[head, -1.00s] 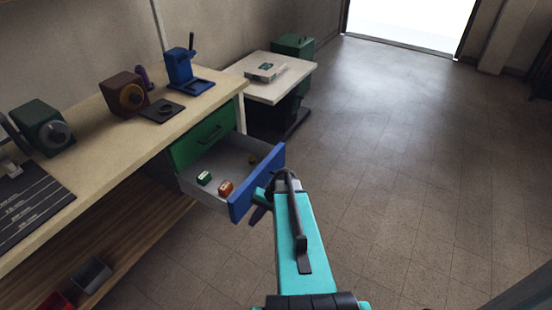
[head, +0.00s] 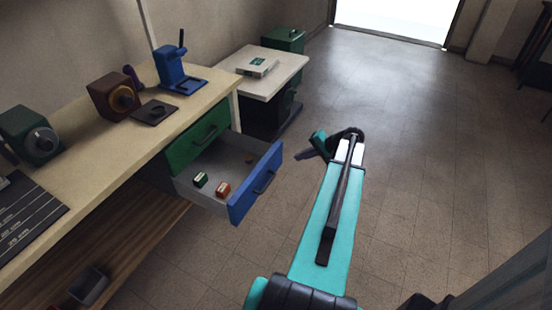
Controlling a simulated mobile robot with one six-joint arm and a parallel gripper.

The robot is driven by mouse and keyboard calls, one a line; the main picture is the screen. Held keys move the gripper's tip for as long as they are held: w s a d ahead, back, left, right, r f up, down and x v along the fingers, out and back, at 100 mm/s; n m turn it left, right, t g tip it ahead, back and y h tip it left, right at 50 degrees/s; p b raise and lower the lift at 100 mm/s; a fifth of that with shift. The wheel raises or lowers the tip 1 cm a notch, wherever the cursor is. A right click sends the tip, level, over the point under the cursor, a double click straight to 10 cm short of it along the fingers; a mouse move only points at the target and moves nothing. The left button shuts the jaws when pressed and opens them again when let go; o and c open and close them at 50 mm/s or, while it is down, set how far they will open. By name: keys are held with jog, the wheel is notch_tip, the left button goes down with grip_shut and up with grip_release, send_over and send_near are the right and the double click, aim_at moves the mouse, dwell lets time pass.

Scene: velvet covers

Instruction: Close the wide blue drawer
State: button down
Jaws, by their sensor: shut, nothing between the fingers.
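The wide blue drawer (head: 254,188) is pulled out below the workbench, under a green drawer (head: 198,138) that is shut. Its blue front has a dark handle (head: 264,182). Inside its pale tray lie a small green box (head: 201,180), a small red box (head: 223,190) and a small item at the back. My gripper (head: 303,155) is at the end of my turquoise arm, to the right of the drawer front. It is shut and empty, with clear floor visible between it and the blue front.
The workbench top (head: 75,165) carries several tools, among them a blue press (head: 175,72). A smaller pale table (head: 272,78) stands beyond the drawers. A lower wooden shelf (head: 130,225) runs under the bench. Open tiled floor lies to the right.

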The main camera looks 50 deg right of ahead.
jog(key=shift+w, duration=0.1)
dwell(0.3)
jog(key=p, duration=0.2)
send_near(270, 161)
jog(key=d+f+x, duration=0.1)
jog(key=x, duration=0.3)
jog(key=shift+w+a, duration=0.5)
jog(key=shift+a, duration=0.25)
jog(key=shift+d, duration=0.1)
